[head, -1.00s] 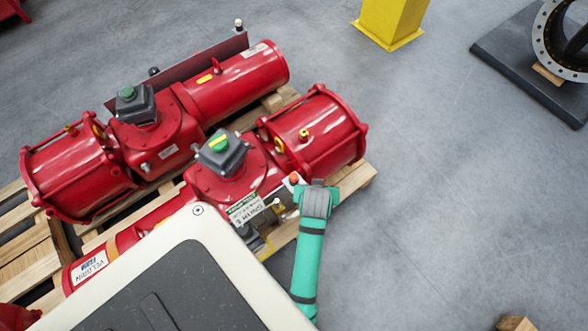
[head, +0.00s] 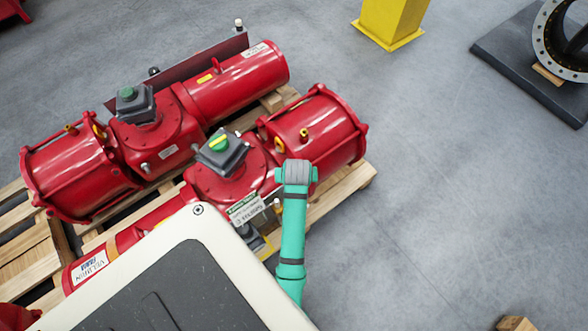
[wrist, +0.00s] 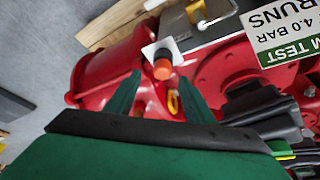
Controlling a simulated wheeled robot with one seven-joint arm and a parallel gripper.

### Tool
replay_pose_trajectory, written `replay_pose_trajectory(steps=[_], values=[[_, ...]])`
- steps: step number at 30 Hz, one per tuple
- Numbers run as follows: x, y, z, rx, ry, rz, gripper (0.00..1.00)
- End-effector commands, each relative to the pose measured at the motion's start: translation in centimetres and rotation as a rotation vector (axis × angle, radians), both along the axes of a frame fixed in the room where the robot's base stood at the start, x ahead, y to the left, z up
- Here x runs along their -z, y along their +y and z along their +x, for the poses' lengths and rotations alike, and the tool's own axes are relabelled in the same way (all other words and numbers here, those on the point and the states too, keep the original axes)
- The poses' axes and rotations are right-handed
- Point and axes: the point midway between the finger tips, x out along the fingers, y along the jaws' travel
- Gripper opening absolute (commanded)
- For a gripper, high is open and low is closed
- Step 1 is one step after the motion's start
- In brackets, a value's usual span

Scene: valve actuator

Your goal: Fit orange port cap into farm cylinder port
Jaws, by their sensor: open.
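The orange port cap (wrist: 162,69) sits at a small white plate (wrist: 160,49) beside a grey metal box in the wrist view. My gripper (wrist: 160,77) is open, its two dark green fingers apart. The cap appears between the fingertips in the picture; I cannot tell its depth or any contact. In the head view my green arm covers the cap and the gripper. The near red actuator has a large cylinder (head: 322,125) with a brass fitting (head: 304,134) and a yellow ring (head: 279,145). I cannot tell which opening is the farm cylinder port.
A second red actuator (head: 225,90) lies behind on the wooden pallet (head: 345,187). A green-topped grey box (head: 222,150) stands on the near actuator. A white-green test sign (wrist: 287,37) is close at the gripper's right.

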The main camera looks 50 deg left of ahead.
Motion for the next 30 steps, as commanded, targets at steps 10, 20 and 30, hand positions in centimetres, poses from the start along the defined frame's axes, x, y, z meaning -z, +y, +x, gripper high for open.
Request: replay_pose_trajectory(steps=[10, 20, 30], values=[[3.9, 1.6, 0.7, -0.001, 0.001, 0.0, 0.48], [4.4, 1.7, 0.8, 0.0, 0.0, 0.0, 0.46], [4.3, 1.7, 0.8, 0.0, 0.0, 0.0, 0.04]])
